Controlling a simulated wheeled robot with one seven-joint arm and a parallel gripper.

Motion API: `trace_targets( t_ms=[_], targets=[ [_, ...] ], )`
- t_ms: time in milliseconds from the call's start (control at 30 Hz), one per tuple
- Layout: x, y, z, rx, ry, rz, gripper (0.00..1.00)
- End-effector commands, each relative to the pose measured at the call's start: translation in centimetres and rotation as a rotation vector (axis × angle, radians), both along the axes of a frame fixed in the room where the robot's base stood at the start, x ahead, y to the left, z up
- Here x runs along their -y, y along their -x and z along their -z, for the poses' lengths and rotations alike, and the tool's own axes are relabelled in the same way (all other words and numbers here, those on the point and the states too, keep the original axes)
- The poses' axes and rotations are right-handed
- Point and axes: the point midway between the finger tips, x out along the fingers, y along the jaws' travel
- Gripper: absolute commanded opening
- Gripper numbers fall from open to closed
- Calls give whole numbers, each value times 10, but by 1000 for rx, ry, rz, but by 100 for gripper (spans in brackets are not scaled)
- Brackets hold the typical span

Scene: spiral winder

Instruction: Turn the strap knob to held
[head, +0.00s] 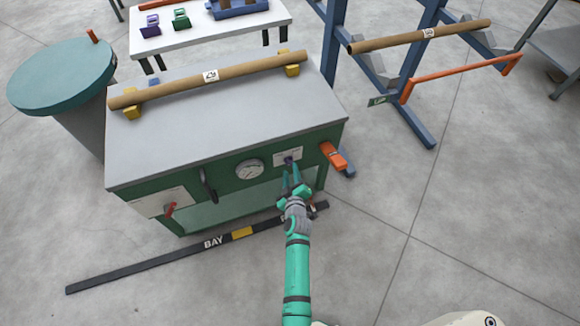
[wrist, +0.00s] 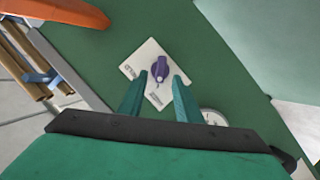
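The purple knob (head: 289,160) sits on a white label plate (head: 281,155) on the green front of the cabinet, right of the round gauge. My gripper (head: 293,178) is in front of the knob. In the wrist view its two teal fingers (wrist: 158,92) are spread apart, with the knob beyond and between their tips. Nothing is held, and I see no contact with the knob.
An orange handle (head: 333,156) sticks out right of the knob. A gauge (head: 250,169), a black handle (head: 208,186) and a red knob (head: 169,210) are to the left. A cardboard tube (head: 235,74) lies on the cabinet top (head: 225,125). A black floor strip (head: 150,261) lies in front.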

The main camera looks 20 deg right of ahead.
Motion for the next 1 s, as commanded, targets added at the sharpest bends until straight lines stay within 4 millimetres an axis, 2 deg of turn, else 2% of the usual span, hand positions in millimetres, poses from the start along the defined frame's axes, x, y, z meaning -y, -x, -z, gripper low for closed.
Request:
trace_targets(
  t_ms=[100,300,667,767,800,833,1000],
  targets=[
    [4,-17,5,-1,1,0,31],
    [8,-32,10,0,1,1,31],
    [9,-36,12,-1,0,1,31],
    [9,-36,12,-1,0,1,12],
    [9,-36,12,-1,0,1,3],
    [9,-36,12,-1,0,1,0],
    [9,-36,12,-1,-1,1,0]
  ],
)
